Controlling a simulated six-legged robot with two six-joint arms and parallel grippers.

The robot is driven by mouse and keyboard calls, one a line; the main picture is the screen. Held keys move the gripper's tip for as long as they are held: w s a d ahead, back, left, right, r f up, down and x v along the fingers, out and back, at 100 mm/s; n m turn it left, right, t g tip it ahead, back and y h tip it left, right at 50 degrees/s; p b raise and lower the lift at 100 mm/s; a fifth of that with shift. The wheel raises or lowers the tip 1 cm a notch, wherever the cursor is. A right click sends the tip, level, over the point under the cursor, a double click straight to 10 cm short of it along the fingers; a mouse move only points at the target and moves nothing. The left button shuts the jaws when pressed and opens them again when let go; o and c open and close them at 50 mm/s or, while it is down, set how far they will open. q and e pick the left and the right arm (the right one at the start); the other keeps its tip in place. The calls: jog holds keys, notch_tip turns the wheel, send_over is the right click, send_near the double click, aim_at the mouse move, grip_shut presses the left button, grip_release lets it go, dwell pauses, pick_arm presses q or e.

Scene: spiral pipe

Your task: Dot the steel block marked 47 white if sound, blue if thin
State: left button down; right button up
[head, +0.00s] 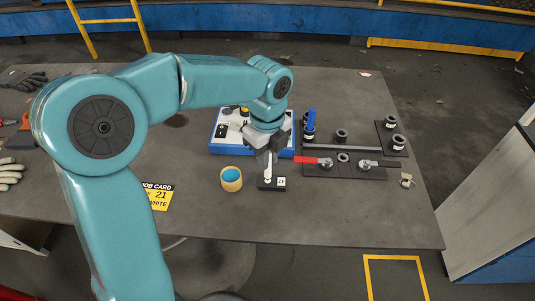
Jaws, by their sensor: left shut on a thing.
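My left gripper (265,156) is shut on a slim white marker-like thing (268,172), which points down. Its lower end is at the top of a small dark block (269,185); I cannot tell whether it touches. The block lies on the table and bears a white tag (281,182) whose number is too small to read surely. A blue marker (311,120) stands upright in a dark holder to the right. My right gripper is not in view.
A tan cup with a blue inside (231,185) stands just left of the block. A blue-edged tray (222,149) is behind. Dark fixtures with a red handle (312,161) and round posts (398,142) stand right. The front right table is clear.

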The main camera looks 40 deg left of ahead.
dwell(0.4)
pick_arm(q)
notch_tip(320, 180, up, 7)
jog(key=p, duration=0.6)
jog(key=shift+p, duration=0.3)
